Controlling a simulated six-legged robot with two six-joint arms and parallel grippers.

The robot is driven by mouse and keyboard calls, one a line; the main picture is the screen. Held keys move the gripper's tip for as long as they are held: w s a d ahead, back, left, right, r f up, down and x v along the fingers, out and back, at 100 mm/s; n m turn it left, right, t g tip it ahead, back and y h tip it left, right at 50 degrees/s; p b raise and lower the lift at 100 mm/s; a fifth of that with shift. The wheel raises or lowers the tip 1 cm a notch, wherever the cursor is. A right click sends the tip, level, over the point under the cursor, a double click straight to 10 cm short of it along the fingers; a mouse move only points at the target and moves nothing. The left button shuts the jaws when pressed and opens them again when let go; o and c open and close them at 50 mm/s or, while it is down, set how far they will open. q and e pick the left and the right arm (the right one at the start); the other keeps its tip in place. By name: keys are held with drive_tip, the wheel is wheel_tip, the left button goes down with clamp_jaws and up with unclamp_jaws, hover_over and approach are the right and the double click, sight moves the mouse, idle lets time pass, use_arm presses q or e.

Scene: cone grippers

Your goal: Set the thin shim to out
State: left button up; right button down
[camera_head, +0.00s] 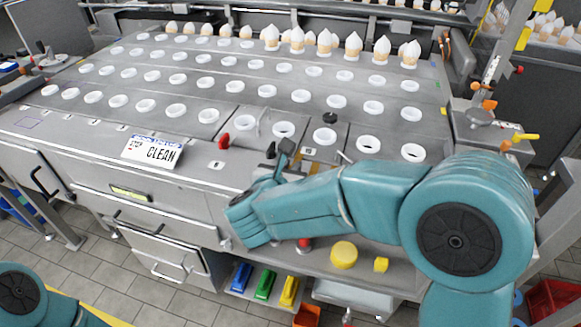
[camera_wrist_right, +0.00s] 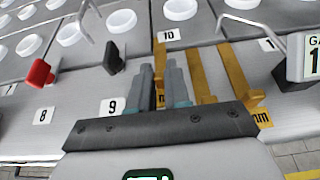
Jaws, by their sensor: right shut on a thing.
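My right gripper (camera_head: 286,152) is low over the front ledge of the machine, near its row of number plates. In the right wrist view its two grey fingers (camera_wrist_right: 168,85) are close together and shut on a narrow piece, which I take to be the thin shim; the fingers hide most of it. Two brass-coloured upright strips (camera_wrist_right: 201,75) and (camera_wrist_right: 236,72) stand just right of the fingers, with yellow "mm" labels at their feet. My left gripper is out of view; only part of my left arm shows at the lower left of the head view.
A red knob (camera_wrist_right: 40,73) and a black knob (camera_wrist_right: 114,57) stand left of the fingers, by plates 8 and 9. Bent metal rods and a black-based sign (camera_wrist_right: 300,62) are close by. White cups (camera_head: 284,130) fill the deck behind. A CLEAN sign (camera_head: 153,151) stands left.

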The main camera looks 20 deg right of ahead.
drive_tip(key=s+a+b, duration=0.1)
drive_tip(key=s+a, duration=0.1)
drive_tip(key=s, duration=0.1)
drive_tip(key=shift+s+a+b, duration=0.15)
drive_tip(key=shift+a+b, duration=0.05)
drive_tip(key=shift+b, duration=0.2)
